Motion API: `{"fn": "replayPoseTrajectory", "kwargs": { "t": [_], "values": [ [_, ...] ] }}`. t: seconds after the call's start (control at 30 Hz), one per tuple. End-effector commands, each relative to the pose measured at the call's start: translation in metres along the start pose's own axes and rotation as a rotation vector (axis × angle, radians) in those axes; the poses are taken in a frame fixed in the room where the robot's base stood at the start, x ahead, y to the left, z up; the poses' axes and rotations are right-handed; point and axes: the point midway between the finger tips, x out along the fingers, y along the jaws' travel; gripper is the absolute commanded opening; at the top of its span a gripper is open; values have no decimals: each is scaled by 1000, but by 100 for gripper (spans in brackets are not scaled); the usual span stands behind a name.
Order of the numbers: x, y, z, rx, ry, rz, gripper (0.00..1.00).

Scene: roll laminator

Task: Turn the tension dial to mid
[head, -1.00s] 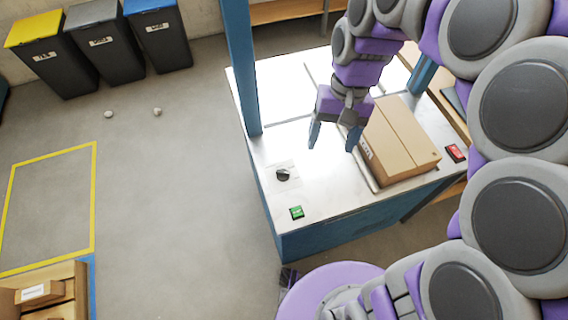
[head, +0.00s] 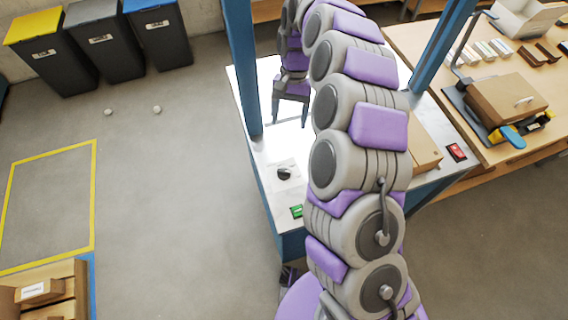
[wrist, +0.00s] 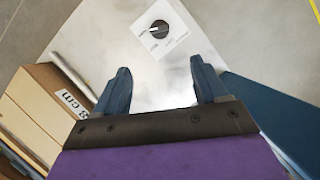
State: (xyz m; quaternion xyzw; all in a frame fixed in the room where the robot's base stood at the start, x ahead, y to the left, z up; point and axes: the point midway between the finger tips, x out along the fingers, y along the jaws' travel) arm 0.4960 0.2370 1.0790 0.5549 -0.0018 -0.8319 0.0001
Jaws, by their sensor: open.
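The tension dial (head: 284,174) is a small black knob on a pale label plate, on the near left part of the machine's metal top. In the wrist view the dial (wrist: 159,27) shows ahead of my fingers, near the top centre, with print around it too small to read. My gripper (head: 291,112) is open and empty above the metal top, farther back than the dial. In the wrist view the two blue fingers of my gripper (wrist: 163,90) stand wide apart, with bare metal between them. The fingers do not touch the dial.
A cardboard box (head: 424,150) lies on the top, partly hidden by my arm; it also shows in the wrist view (wrist: 40,112). A green switch (head: 297,211) and a red switch (head: 456,152) sit near the front edge. A blue post (head: 241,70) rises at the left.

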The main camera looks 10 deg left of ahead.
Motion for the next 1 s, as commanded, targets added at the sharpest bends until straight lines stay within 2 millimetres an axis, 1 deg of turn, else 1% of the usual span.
{"fn": "replayPoseTrajectory", "kwargs": {
  "t": [0.17, 0.7, 0.9, 1.0],
  "values": [
    [21, 0, 0, -2, -2, -1, 72],
    [128, -1, 1, -3, -4, 1, 72],
    [157, -1, 0, -1, -2, 1, 72],
    [166, 0, 1, -1, -4, 1, 72]
  ]
}}
